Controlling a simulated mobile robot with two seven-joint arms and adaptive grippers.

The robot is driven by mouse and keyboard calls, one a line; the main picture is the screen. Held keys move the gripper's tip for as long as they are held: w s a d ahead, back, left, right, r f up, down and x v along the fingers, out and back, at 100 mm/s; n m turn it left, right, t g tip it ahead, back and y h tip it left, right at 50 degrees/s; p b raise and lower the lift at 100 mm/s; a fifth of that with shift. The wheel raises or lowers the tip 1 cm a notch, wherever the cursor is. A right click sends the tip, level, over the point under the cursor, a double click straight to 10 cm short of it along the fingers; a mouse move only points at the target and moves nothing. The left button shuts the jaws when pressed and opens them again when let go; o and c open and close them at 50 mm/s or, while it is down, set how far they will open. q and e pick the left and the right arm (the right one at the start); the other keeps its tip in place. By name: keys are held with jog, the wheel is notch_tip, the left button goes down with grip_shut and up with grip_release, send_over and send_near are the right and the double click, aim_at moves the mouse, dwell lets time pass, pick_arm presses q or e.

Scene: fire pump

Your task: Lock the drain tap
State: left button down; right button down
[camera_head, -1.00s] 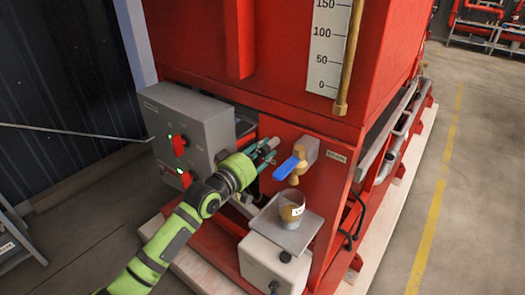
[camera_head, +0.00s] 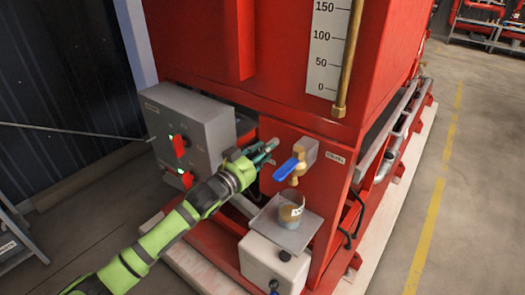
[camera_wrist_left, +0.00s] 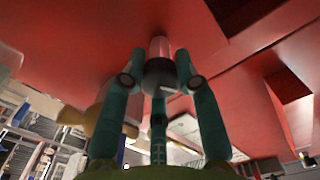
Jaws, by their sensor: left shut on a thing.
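The drain tap (camera_head: 300,163) is a brass tap with a blue lever (camera_head: 286,169), on the red panel beside a small label. The lever slants down to the left. My left gripper (camera_head: 268,148) is just left of the tap, at the red panel. In the left wrist view, its teal fingers (camera_wrist_left: 160,85) are closed around a dark-rimmed grey knob (camera_wrist_left: 160,73) with a pale stem reaching to the red surface. A brass part (camera_wrist_left: 100,122), apparently of the tap, shows at the left there. The right gripper is in neither view.
A cup (camera_head: 291,207) stands on a grey tray (camera_head: 285,238) below the tap. A grey control box (camera_head: 192,125) with red switches stands left of my gripper. The red tank (camera_head: 280,60) rises above. Clear floor lies to the right.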

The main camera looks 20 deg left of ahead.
pick_arm(q)
jog(key=m, duration=0.5)
jog(key=shift+f+m+p, duration=0.2)
jog(key=shift+m+p, duration=0.1)
jog(key=shift+m, duration=0.1)
dwell(0.4)
jog(key=c, duration=0.9)
grip_release()
jog(key=shift+r, duration=0.1)
jog(key=v, duration=1.2)
